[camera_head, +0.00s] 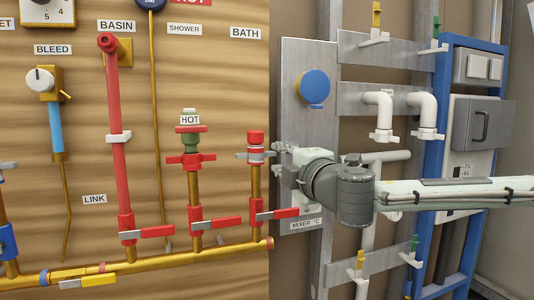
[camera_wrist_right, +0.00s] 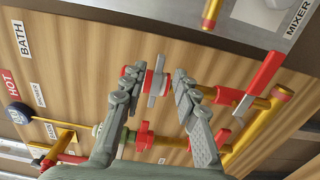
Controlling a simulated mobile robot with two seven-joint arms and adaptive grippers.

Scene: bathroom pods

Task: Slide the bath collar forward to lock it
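The bath collar (camera_head: 256,154) is a pale grey ring with side wings below a red cap (camera_head: 256,137), on a short upright brass pipe under the BATH label (camera_head: 245,33). In the right wrist view the collar (camera_wrist_right: 154,86) shows in the gap between my fingertips. My right gripper (camera_head: 284,160) comes in from the right, with its tips just right of the collar. In the right wrist view my right gripper (camera_wrist_right: 158,80) is open, one finger on each side of the collar. I cannot tell whether either finger touches it. My left gripper is not in view.
A red-handled valve (camera_head: 275,214) sits below on the same pipe. The HOT stub (camera_head: 190,160) and red basin pipe (camera_head: 119,150) stand to the left. A brass manifold (camera_head: 160,255) runs along the bottom. The metal mixer panel (camera_head: 300,60) is close on the right.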

